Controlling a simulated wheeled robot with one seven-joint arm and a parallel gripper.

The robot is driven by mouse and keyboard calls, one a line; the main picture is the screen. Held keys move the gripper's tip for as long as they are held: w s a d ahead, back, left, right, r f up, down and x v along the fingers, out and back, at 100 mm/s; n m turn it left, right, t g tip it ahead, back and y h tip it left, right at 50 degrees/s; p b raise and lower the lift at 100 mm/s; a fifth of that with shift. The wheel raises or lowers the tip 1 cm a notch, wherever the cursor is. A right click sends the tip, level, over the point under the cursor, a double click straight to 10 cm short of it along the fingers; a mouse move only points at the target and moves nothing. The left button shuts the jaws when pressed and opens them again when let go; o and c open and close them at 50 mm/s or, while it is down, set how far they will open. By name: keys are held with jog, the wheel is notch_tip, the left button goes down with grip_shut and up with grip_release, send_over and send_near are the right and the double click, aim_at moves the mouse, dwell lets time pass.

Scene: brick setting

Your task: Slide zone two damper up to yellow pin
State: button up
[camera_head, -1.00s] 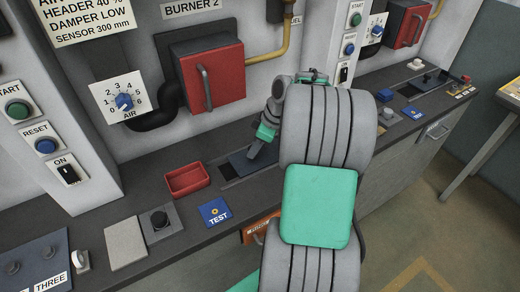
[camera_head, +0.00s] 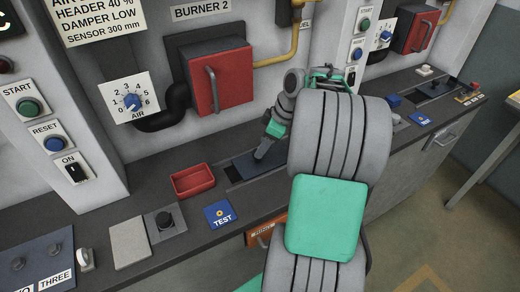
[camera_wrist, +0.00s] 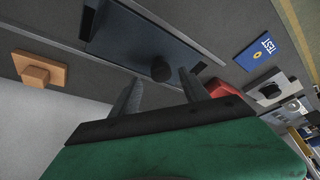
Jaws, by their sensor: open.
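A dark round knob (camera_wrist: 160,68) stands on a blue-grey slide plate (camera_wrist: 135,40) in the wrist view. My gripper (camera_wrist: 160,77) is open, with one finger to each side of the knob in the picture. Contact with the knob cannot be made out. In the head view my gripper (camera_head: 262,152) reaches down over the same dark plate (camera_head: 240,167) on the counter below burner 2, and hides the knob. I cannot make out a yellow pin or a zone two label in either view.
A red tray (camera_head: 192,180) lies just left of the plate, and a blue TEST plate (camera_head: 218,214) in front of it. An orange-brown block (camera_wrist: 36,70) shows in the wrist view. The red burner box (camera_head: 218,80) rises behind the counter.

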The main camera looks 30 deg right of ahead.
jog(key=v, duration=0.4)
jog(key=shift+s+r, duration=0.1)
jog(key=shift+r, duration=0.2)
